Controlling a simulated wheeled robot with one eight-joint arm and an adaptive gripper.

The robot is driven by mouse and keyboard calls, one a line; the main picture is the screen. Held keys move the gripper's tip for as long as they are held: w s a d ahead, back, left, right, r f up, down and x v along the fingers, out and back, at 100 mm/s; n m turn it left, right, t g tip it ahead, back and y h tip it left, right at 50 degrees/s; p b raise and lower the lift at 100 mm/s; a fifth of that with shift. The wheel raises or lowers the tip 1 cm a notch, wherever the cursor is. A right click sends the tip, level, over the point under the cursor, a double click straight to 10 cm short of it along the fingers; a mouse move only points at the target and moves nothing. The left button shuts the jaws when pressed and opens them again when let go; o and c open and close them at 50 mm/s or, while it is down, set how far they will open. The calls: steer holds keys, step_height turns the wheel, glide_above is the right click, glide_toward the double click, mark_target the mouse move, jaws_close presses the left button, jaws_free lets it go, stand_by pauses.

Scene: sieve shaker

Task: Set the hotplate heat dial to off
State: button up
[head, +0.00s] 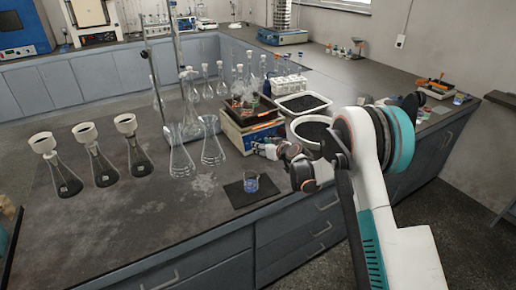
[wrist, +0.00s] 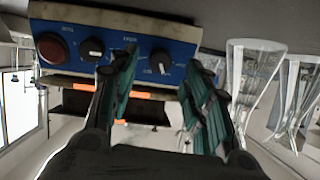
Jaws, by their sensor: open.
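The hotplate (head: 232,132) is a box with a blue front panel on the bench in the head view. The panel lettering is too small to read, so I cannot tell which knob is the heat dial. My gripper (wrist: 158,66) is open in front of the panel, the larger dial showing between its fingertips. Contact cannot be told. In the head view my gripper (head: 260,149) is at the hotplate's front.
A small beaker with blue liquid (head: 251,182) stands on a dark mat near the bench's front edge. Glass flasks (head: 212,148) stand left of the hotplate. A white bowl of dark grains (head: 300,128) and a tray (head: 305,104) are to its right.

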steer(key=shift+b+x, duration=0.4)
steer(key=shift+x, duration=1.6)
steer(key=shift+c, duration=0.4)
jaws_close()
